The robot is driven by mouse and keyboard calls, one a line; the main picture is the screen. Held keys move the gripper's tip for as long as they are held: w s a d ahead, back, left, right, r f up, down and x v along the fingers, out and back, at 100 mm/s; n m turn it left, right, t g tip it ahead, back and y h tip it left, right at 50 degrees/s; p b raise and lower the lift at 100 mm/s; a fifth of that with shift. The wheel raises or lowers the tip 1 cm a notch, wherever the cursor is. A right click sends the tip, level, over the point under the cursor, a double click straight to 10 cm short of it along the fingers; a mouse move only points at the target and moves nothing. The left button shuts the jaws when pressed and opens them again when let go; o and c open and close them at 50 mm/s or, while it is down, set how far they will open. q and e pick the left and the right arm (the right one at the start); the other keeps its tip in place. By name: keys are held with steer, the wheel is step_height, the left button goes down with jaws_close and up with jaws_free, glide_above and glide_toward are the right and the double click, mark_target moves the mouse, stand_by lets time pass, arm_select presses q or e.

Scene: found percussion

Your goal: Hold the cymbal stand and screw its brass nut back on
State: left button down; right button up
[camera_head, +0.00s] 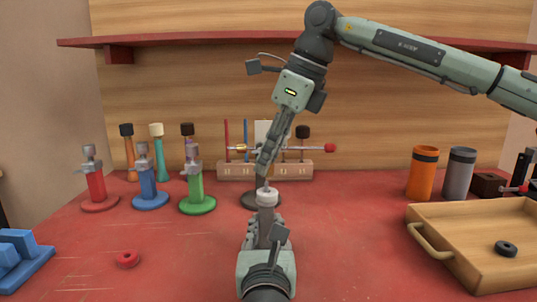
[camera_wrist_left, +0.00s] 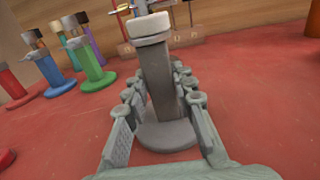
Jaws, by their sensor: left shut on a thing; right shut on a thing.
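The cymbal stand (camera_wrist_left: 160,75) is a dark grey upright post on a round base, with a pale washer-like disc (camera_head: 267,197) at its top. My left gripper (camera_head: 265,226) is shut on the post below the disc; in the left wrist view its fingers lie on both sides of the post. My right gripper (camera_head: 262,170) comes down from above, its fingertips closed just over the disc at the top of the stand.
Red, blue and green clamp stands (camera_head: 146,180) stand at left. A wooden rack (camera_head: 236,172) with mallets stands behind the right gripper. A wooden tray (camera_head: 430,222) holding a black ring (camera_head: 506,248) is at right.

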mark_target(266, 211)
steer(key=shift+f, duration=0.9)
steer(key=shift+f, duration=0.55)
